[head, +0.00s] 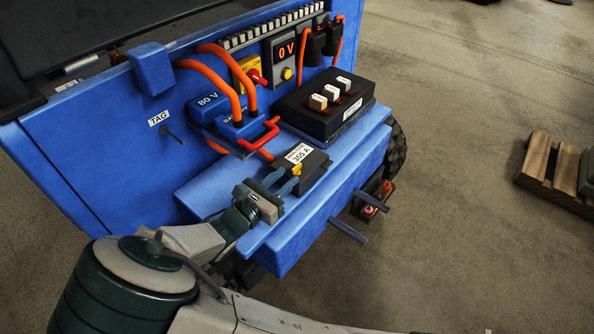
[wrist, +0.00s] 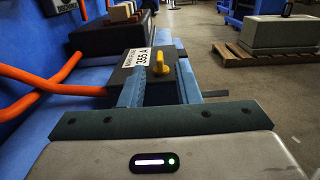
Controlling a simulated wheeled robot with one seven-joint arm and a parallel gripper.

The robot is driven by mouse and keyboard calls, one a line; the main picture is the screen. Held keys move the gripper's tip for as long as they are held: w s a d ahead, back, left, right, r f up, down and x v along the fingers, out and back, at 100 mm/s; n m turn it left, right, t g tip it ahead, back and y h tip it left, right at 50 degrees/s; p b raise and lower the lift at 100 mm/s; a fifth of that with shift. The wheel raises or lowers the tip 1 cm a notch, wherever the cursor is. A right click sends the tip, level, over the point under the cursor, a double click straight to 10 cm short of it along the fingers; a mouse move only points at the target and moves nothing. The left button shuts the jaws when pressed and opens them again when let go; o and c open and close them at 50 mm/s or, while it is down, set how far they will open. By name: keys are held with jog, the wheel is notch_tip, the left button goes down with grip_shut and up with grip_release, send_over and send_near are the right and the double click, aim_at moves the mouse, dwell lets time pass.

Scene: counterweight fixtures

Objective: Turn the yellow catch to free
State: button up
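The yellow catch (head: 296,169) is a small lever on the near end of a black box (head: 313,163) with a white label that seems to read 355 A. In the wrist view the catch (wrist: 159,67) stands up from the box top, beside the label (wrist: 143,60). My gripper (head: 289,177) is open, its two blue fingers pointing at the box. In the wrist view the fingers (wrist: 160,78) lie left and right of the catch with a gap on each side. I cannot tell whether the fingertips reach the catch in depth.
Orange cables (head: 213,52) and a red handle (head: 262,135) are close behind and left of the box. A black unit (head: 325,108) with several pale blocks stands behind. The blue ledge (head: 250,232) has rods below its front. A pallet (head: 552,175) is on the floor at right.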

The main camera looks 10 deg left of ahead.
aim_at(292, 172)
jog(key=shift+b+x, duration=0.45)
jog(key=shift+x, duration=2.15)
grip_shut()
